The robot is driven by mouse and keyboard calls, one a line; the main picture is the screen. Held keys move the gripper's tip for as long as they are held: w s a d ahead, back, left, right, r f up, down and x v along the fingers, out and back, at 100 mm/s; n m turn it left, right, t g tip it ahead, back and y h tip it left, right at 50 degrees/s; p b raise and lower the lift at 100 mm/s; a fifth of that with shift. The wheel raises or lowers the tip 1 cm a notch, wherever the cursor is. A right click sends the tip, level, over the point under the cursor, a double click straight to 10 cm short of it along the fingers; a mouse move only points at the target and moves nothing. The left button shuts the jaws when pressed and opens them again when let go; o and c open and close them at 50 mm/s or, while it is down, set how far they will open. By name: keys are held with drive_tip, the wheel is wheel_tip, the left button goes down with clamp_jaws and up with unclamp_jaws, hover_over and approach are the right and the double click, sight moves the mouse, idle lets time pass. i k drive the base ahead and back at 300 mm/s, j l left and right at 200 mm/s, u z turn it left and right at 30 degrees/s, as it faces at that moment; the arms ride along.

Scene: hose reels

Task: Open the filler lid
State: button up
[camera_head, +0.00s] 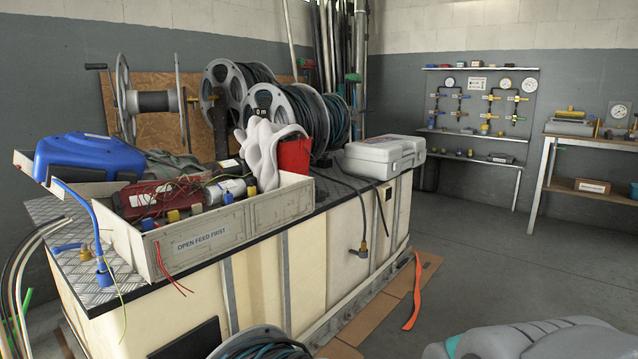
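I cannot make out a filler lid for certain in the head view. The large cream tank-like bench (305,270) has a dark-edged top with a metal tread plate (75,235) at its left end. A blue bent hose (88,205) stands on that plate and ends in a blue fitting (104,274). A cream open box (205,240) labelled "OPEN FEED FIRST" covers much of the top and hides what is behind and under it. My gripper is not in view.
The box holds red and silver parts, loose wires and a pale glove (265,150). A blue case (88,157) sits at its left, a grey case (385,157) at the right end. Hose reels (285,108) stand behind.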

sight(320, 194)
drive_tip(key=i+l+z, duration=0.95)
drive_tip(key=i+l+u, duration=0.1)
drive_tip(key=i+u, duration=0.2)
drive_tip(key=i+l+u, duration=0.3)
drive_tip(key=i, duration=0.25)
